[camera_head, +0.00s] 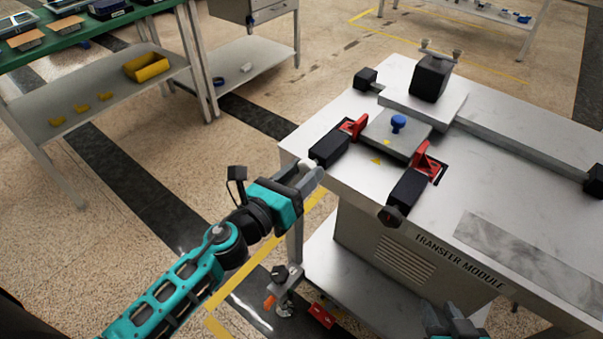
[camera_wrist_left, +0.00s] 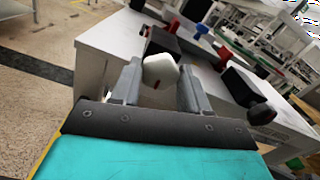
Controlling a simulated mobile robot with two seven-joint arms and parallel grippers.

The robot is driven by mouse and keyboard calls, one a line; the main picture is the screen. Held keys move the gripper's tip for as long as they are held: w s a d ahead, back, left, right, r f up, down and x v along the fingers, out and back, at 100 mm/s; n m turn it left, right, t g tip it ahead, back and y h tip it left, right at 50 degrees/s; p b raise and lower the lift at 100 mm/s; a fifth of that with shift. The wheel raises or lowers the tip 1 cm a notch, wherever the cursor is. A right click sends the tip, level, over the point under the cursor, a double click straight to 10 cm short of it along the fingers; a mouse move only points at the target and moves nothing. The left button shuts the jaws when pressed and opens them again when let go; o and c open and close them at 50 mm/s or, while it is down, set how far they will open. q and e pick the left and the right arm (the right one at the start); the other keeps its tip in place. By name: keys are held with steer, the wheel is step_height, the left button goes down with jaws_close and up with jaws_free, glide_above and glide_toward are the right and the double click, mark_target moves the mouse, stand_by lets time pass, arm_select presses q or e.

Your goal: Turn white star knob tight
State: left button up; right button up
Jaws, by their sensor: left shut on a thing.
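The white star knob (camera_head: 306,165) is at the near end of the left black block (camera_head: 329,148), at the left edge of the transfer module's top. In the left wrist view the white knob (camera_wrist_left: 160,70) sits between the two grey fingers, with a small red mark on its lower part. My left gripper (camera_head: 312,175) is shut on this knob; its fingers partly cover it in the head view. My right gripper (camera_head: 450,318) is only partly in view at the bottom edge, and its finger opening is not clear.
A second black block (camera_head: 408,190) with a dark knob (camera_head: 391,216) lies to the right. Red brackets (camera_head: 353,127) stand beside a plate (camera_head: 397,138) with a blue knob (camera_head: 398,122). A green-topped bench (camera_head: 95,42) stands at the back left.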

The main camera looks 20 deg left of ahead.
arm_select(q)
steer(key=o, duration=1.1)
steer(key=shift+c, duration=0.2)
steer(key=shift+s, duration=0.15)
steer(key=shift+s+a+f, duration=0.1)
steer(key=shift+s, duration=0.15)
steer(key=b+v, duration=0.4)
steer(key=v, duration=0.8)
